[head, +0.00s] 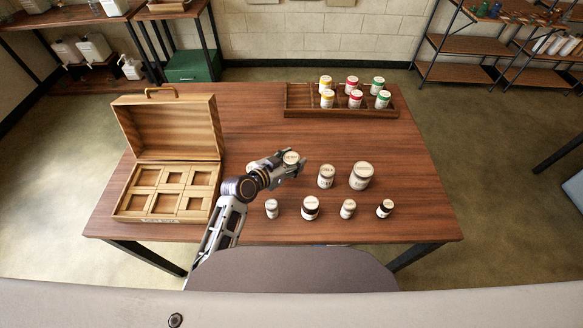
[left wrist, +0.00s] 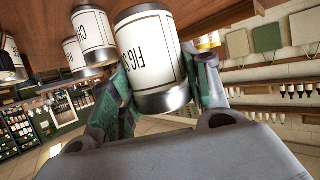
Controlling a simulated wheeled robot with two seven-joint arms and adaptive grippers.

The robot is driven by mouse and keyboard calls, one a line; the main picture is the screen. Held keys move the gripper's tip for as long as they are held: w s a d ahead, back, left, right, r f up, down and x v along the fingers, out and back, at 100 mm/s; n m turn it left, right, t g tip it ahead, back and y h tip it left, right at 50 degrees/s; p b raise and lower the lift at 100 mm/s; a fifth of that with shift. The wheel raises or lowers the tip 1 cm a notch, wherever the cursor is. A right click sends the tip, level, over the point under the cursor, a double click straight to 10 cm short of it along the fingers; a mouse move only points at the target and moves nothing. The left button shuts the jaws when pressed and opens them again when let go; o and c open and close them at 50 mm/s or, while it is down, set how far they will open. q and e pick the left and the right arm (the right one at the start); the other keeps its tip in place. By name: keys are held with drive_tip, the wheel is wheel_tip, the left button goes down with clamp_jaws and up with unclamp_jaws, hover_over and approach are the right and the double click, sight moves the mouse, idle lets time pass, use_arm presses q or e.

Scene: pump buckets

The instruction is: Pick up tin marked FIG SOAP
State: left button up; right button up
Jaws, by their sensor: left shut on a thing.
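A silver tin with a cream label reading "FIG S…" (left wrist: 148,45) is between the fingers of my left gripper (left wrist: 158,92) in the left wrist view; the rest of its label is cut off by the view. In the head view my left gripper (head: 291,168) is shut around this tin, whose pale round lid (head: 290,157) shows on top. The gripper hides most of the tin's body there. I cannot tell whether its base touches the table. My right gripper is not in view.
Other lidded containers stand on the wooden table (head: 400,150): two larger ones (head: 361,176) to the right and several small ones (head: 310,208) in front. An open wooden box (head: 165,150) with compartments is at left. A dark tray (head: 300,101) with coloured-lid jars is at the back.

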sight(291, 157)
use_arm(q)
drive_tip(key=shift+r, duration=1.6)
